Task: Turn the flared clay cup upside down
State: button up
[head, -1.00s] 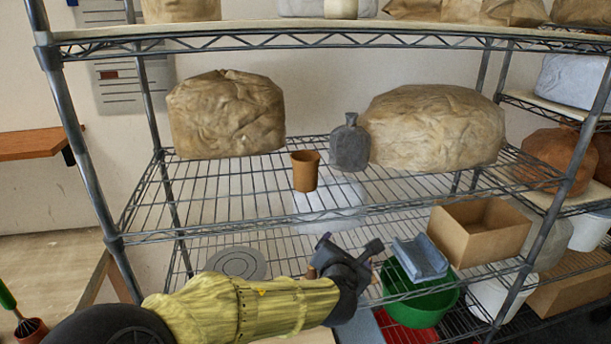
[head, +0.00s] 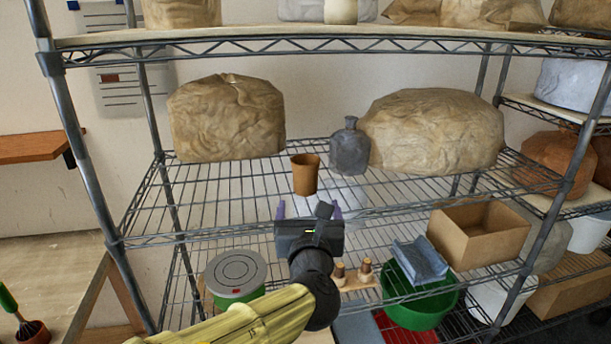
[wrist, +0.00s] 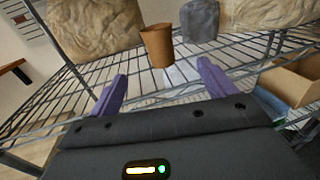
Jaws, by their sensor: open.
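The flared clay cup (head: 305,174) is brown and stands upright, wide mouth up, on the middle wire shelf (head: 230,196). In the wrist view the cup (wrist: 157,46) is ahead of my gripper, between the lines of its two fingers. My gripper (head: 309,209) is at the shelf's front edge, in front of and below the cup. Its two purple fingers (wrist: 163,82) are apart with nothing between them, and they do not touch the cup.
A grey bottle (head: 350,150) stands behind and right of the cup. Wrapped clay bundles (head: 226,118) and (head: 435,130) sit left and right. The shelf around the cup's front is clear. Below are a cardboard box (head: 480,235) and a green basin (head: 420,303).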

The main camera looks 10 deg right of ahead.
aim_at(307, 176)
jog(key=w+p, duration=0.2)
jog(key=p, duration=0.1)
jog(key=w+r+p, duration=0.1)
jog(key=w+p, duration=0.1)
jog(key=p, duration=0.2)
jog(key=shift+w+a, duration=0.15)
jog(key=shift+w, duration=0.25)
jog(key=p, duration=0.3)
jog(key=shift+w+f, duration=0.1)
jog(key=shift+w, duration=0.15)
jog(key=shift+d+p, duration=0.35)
jog(key=shift+p, duration=0.6)
jog(key=w+p, duration=0.1)
jog(key=w+d+p, duration=0.1)
jog(key=w, duration=0.1)
jog(key=w+p, duration=0.1)
jog(key=w, duration=0.1)
jog(key=shift+d+f+p, duration=0.35)
jog(key=shift+f+p, duration=0.05)
